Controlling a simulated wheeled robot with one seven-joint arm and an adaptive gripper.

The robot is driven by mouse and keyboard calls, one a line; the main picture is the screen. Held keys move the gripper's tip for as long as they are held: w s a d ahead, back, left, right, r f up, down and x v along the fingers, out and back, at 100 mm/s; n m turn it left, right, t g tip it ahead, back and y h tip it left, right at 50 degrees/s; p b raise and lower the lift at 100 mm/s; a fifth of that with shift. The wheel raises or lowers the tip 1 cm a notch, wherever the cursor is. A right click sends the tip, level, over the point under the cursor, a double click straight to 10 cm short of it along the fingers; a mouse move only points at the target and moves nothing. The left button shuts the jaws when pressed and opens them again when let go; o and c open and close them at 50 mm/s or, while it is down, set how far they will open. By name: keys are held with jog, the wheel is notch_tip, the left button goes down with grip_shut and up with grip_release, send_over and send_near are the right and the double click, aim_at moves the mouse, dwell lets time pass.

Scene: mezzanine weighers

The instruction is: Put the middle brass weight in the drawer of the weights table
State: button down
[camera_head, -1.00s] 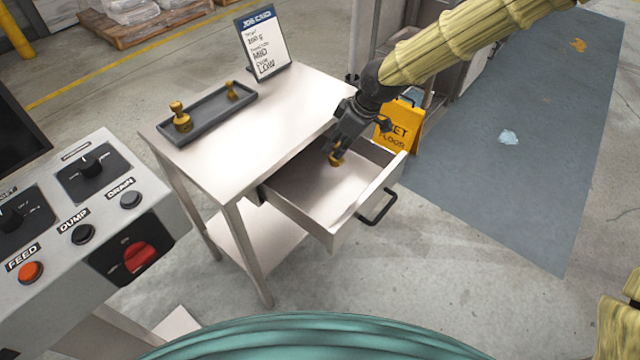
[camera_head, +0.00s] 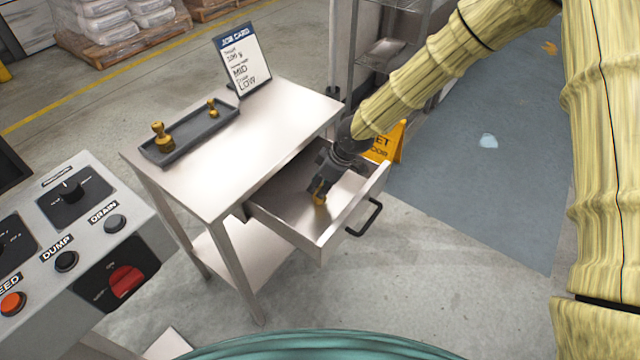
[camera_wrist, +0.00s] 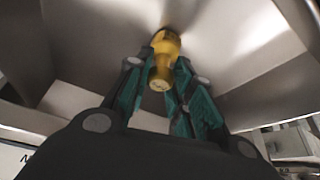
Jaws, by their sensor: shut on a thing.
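The middle brass weight (camera_head: 319,196) is in my gripper (camera_head: 318,188), inside the open drawer (camera_head: 290,208) of the weights table (camera_head: 275,112). In the wrist view the brass weight (camera_wrist: 164,62) sits between the two green-padded fingers of my gripper (camera_wrist: 160,75), which is shut on it. The weight is at or close to the drawer floor; I cannot tell whether it touches. The drawer is pulled out, with a black handle (camera_head: 364,218) on its front.
A dark tray (camera_head: 185,143) on the tabletop holds a large brass weight (camera_head: 162,138) and a small one (camera_head: 212,108). A job card (camera_head: 242,60) stands behind. A control panel (camera_head: 75,235) is at left; a yellow floor sign (camera_head: 386,145) stands behind the drawer.

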jog(key=shift+f, duration=0.15)
jog(key=c, duration=1.3)
grip_release()
jog(key=shift+o, duration=0.2)
jog(key=v, duration=1.2)
jog(key=shift+b, duration=0.4)
